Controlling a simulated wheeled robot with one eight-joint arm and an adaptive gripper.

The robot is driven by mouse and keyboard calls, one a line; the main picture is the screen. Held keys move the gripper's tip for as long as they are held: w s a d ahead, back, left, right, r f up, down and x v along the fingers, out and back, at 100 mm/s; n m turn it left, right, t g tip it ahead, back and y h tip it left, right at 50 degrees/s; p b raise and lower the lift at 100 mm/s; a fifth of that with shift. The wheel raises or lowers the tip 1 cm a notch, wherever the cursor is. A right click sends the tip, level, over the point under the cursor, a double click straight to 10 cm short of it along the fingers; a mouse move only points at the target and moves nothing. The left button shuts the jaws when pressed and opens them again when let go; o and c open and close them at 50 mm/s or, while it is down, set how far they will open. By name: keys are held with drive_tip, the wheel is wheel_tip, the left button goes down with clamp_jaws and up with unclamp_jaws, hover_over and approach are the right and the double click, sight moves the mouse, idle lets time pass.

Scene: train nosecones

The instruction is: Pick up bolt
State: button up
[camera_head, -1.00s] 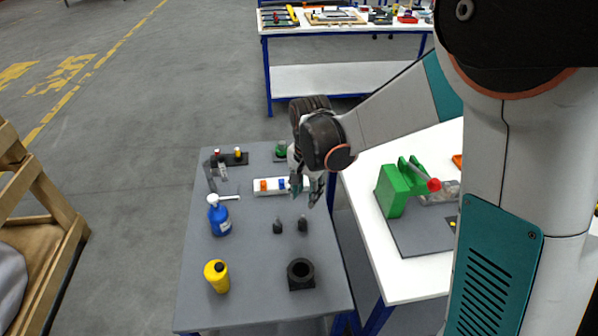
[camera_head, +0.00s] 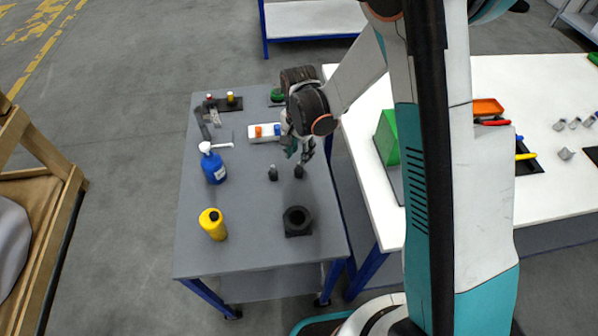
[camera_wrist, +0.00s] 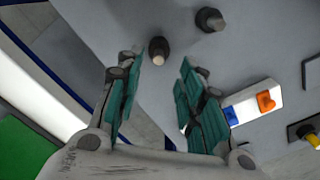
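Two small dark bolts stand upright on the grey table (camera_head: 250,215): a left bolt (camera_head: 273,173) and a right bolt (camera_head: 299,171). In the wrist view, one bolt (camera_wrist: 159,50) with a pale tip lies ahead between my fingertips, and the other bolt (camera_wrist: 210,20) stands farther off to the upper right. My gripper (camera_head: 299,154) hangs just above and behind the right bolt in the head view. In the wrist view its teal-padded fingers (camera_wrist: 158,64) are spread wide, with nothing between the pads.
A black round holder (camera_head: 298,221), a yellow bottle (camera_head: 213,224) and a blue spray bottle (camera_head: 214,168) stand on the table. A white workbench (camera_head: 361,188) adjoins on the right. The table's front middle is clear.

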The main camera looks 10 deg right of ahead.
sight(299, 163)
wheel_tip(299, 163, down, 5)
drive_tip(key=shift+s+f+b, duration=0.1)
drive_tip(key=shift+s+b, duration=0.05)
drive_tip(key=shift+b, duration=0.7)
drive_tip(key=shift+c, duration=0.6)
clamp_jaws()
